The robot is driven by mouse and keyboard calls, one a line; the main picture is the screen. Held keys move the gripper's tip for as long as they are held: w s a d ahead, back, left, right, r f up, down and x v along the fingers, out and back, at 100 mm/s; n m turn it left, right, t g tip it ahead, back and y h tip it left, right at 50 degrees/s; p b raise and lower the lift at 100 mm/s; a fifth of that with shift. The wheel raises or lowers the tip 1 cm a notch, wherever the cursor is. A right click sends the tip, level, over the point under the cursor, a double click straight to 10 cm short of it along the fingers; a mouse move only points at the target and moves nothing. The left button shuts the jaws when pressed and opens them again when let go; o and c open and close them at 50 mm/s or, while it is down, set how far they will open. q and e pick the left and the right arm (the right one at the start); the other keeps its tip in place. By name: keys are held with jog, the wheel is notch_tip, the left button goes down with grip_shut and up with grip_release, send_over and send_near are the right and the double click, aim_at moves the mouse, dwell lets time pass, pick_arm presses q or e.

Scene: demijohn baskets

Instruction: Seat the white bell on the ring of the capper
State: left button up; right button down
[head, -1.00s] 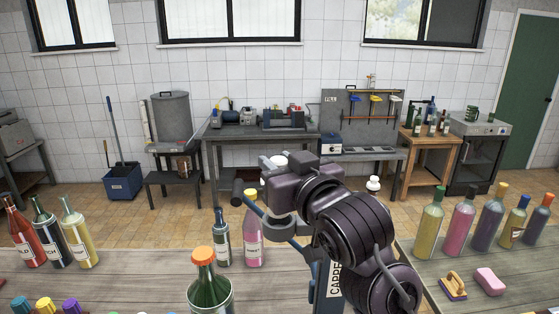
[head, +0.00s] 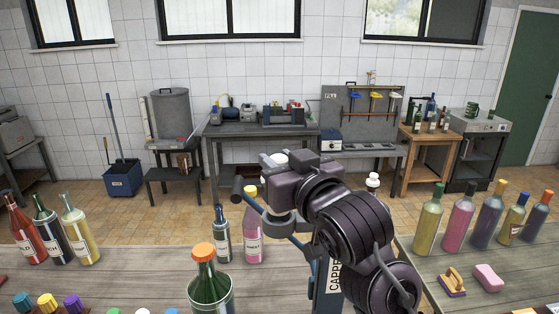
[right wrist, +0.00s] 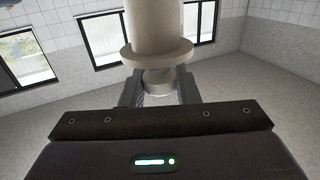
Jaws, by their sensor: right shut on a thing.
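The white bell (right wrist: 157,45) fills the top middle of the right wrist view, a pale cylinder with a wide flange. My right gripper (right wrist: 158,88) is shut on its narrower part below the flange. In the head view a bit of white (head: 279,157) shows just past my gripper. The capper (head: 334,278), blue with a lettered plate, stands mostly hidden behind my right arm; its blue lever (head: 272,221) reaches out to the left. I cannot make out its ring, or whether the bell touches it. My left gripper is not in view.
A green bottle with an orange top (head: 204,280) stands in front, left of the capper. A pink bottle (head: 253,238) and a dark bottle (head: 222,238) stand close to the lever. Several bottles, a brush (head: 453,284) and a pink sponge (head: 488,277) are on the right table.

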jog(key=shift+p, duration=0.4)
dwell(0.8)
jog(key=shift+f+b, duration=2.75)
jog(key=shift+f, duration=1)
jog(key=c, duration=1)
grip_release()
jog(key=shift+s+d+f+b, duration=0.1)
jog(key=shift+s+d+b, duration=0.15)
jog(key=shift+s, duration=0.25)
jog(key=b+v, duration=0.1)
jog(key=v, duration=0.5)
jog(key=shift+s+d, duration=0.1)
jog(key=shift+s, duration=0.2)
